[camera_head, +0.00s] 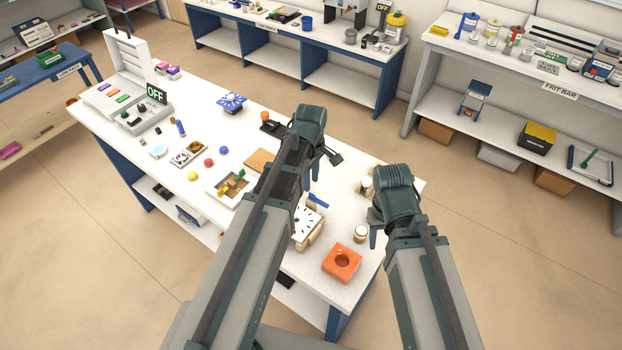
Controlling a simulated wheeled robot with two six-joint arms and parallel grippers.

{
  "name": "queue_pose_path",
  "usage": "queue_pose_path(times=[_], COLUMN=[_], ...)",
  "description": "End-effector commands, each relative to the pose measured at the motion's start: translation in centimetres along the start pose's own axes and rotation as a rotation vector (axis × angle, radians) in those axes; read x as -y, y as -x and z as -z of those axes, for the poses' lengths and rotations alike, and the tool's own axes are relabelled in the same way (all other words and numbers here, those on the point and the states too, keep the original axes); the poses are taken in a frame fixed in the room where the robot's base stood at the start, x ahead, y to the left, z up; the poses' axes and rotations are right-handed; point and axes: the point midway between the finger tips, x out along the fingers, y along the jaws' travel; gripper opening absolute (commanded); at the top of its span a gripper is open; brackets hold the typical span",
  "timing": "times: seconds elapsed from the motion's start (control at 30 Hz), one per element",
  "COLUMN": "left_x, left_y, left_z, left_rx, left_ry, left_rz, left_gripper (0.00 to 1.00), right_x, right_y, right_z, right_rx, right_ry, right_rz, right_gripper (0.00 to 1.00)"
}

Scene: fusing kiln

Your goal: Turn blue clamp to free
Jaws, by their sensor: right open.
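A small blue lever (318,200), which looks like the blue clamp, sits at the upper edge of a pale block with a dotted white face (307,228) on the white worktable. My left arm partly covers that block. My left gripper (314,172) hangs above the table, just above the blue lever in the picture. Its fingers are small and partly hidden by its wrist, so I cannot tell its opening. My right gripper (375,238) is open and to the right of the block, close to a small jar (361,233). I see nothing held in it.
An orange block with a round hole (342,262) lies near the table's front corner. Another jar (367,185) stands by my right wrist. The right corner beyond the jars has some free room.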

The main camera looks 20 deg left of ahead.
Motion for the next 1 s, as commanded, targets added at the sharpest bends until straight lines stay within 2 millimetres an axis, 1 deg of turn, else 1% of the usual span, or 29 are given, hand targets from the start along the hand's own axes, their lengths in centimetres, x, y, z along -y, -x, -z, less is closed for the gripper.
queue_pose_path(times=[0.03,0.4,0.5,0.63,1.0], left_x=[0.0,0.0,0.0,0.0,0.0], left_y=[1.7,7.1,8.1,8.7,8.6], left_z=[0.0,0.0,0.0,0.0,0.0], left_rx=[0.0,0.0,0.0,0.0,0.0], left_ry=[0.0,0.0,0.0,0.0,0.0], left_rz=[0.0,0.0,0.0,0.0,0.0], left_gripper=[0.39,0.39,0.39,0.39,0.39], right_x=[-0.1,-0.7,-0.7,-0.8,-0.8], right_y=[1.6,7.1,8.1,8.7,8.6], right_z=[-0.1,-0.4,-0.5,-0.6,-0.6], right_rx=[0.0,0.001,0.002,0.002,0.002], right_ry=[-0.002,-0.008,-0.007,-0.006,-0.005], right_rz=[0.001,0.002,0.002,0.002,0.002], right_gripper=[0.5,0.5,0.5,0.5,0.5])
